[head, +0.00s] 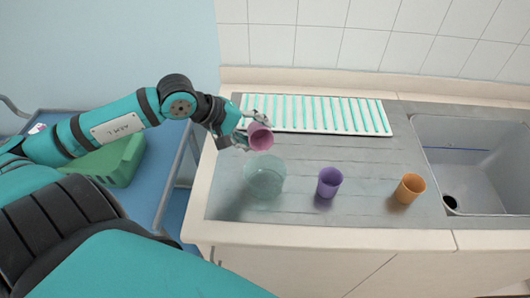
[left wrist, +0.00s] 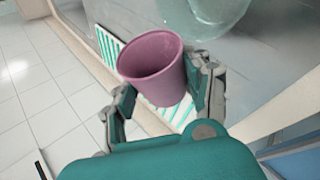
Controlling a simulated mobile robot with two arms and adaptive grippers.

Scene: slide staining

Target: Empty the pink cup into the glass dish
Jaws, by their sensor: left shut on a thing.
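The pink cup (head: 260,137) is held in my left gripper (head: 247,130), above the counter and just behind the glass dish. In the head view its mouth is tipped toward the front. The pink cup (left wrist: 157,70) also shows in the left wrist view, between the two fingers of my left gripper (left wrist: 160,90). Its contents cannot be made out. The clear glass dish (head: 265,178) stands on the metal drainboard, a little below and in front of the cup. Part of the dish (left wrist: 205,15) shows at the top of the left wrist view. My right gripper is not in view.
A purple cup (head: 329,182) and an orange cup (head: 409,187) stand on the drainboard right of the dish. A white and teal striped rack (head: 320,114) lies behind. A sink (head: 475,165) is at the right. A green crate (head: 118,160) sits at the left.

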